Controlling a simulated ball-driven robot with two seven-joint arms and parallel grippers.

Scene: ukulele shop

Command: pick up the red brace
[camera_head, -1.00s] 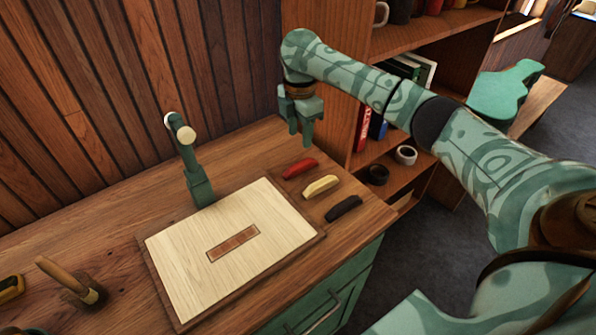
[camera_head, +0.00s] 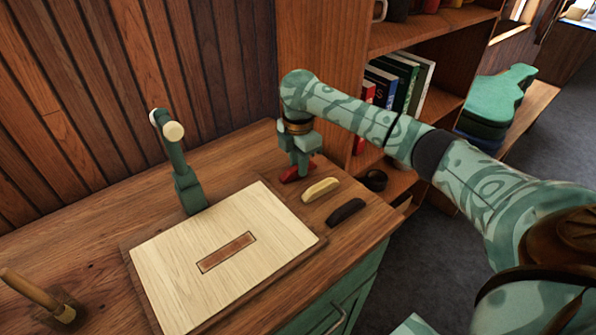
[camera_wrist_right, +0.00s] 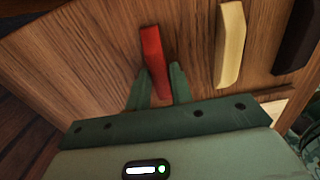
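The red brace (camera_head: 311,165) lies on the wooden bench, partly hidden by my right gripper (camera_head: 298,170). In the right wrist view the red brace (camera_wrist_right: 155,52) runs between the two green fingers of the right gripper (camera_wrist_right: 160,80). A finger stands on each side of its near end, and they look open with a narrow gap to it. Whether they touch it is hard to tell. My left gripper is not in view.
A cream brace (camera_head: 320,189) and a black brace (camera_head: 345,211) lie in a row beside the red one. A pale board (camera_head: 190,280) and a green upright fixture (camera_head: 183,175) are to the left. A bookshelf (camera_head: 330,60) stands behind.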

